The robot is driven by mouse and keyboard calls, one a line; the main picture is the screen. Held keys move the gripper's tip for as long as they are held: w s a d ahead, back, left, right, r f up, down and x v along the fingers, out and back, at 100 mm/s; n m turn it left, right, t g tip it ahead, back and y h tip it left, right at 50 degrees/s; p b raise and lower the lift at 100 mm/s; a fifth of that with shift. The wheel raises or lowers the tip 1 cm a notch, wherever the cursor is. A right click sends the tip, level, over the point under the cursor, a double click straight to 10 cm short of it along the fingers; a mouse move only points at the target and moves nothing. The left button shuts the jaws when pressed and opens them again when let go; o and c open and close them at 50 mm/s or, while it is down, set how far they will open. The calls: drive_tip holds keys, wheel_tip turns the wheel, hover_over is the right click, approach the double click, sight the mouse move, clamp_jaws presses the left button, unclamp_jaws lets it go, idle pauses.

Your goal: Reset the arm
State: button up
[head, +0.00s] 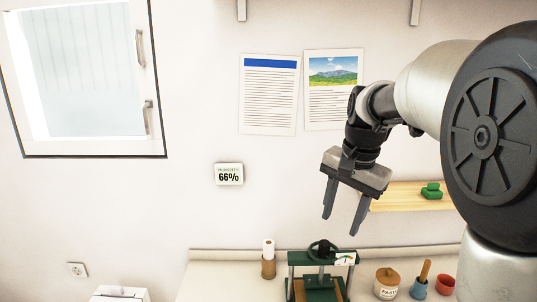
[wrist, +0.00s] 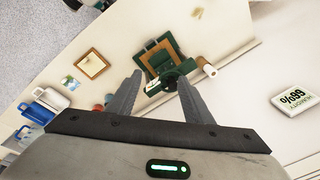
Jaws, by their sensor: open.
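My gripper (head: 343,212) hangs in the air in front of the wall, fingers pointing down and spread apart, with nothing between them. It also shows in the wrist view (wrist: 158,82), its two fingers apart over the counter area. My arm comes in from the right side of the head view, bent at the elbow. Below the gripper, a green press (head: 318,270) with a round handwheel stands on the counter. In the wrist view the press (wrist: 162,62) appears beyond the fingertips.
A wooden shelf (head: 405,195) with a green object (head: 432,190) is right of the gripper. The counter (head: 220,257) holds a paste jar (head: 387,284), a mortar with pestle (head: 420,284), a red cup (head: 445,285) and a paper roll (head: 268,258). A humidity display (head: 229,174) hangs left.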

drive_tip(key=s+a+f+n+t, duration=0.1)
drive_tip(key=s+n, duration=0.7)
drive_tip(key=s, duration=1.4)
drive_tip(key=shift+s+a+f+t+h, duration=0.25)
drive_tip(key=shift+a+t, duration=0.35)
drive_tip(key=shift+t, duration=0.6)
drive_tip(key=shift+w, duration=0.1)
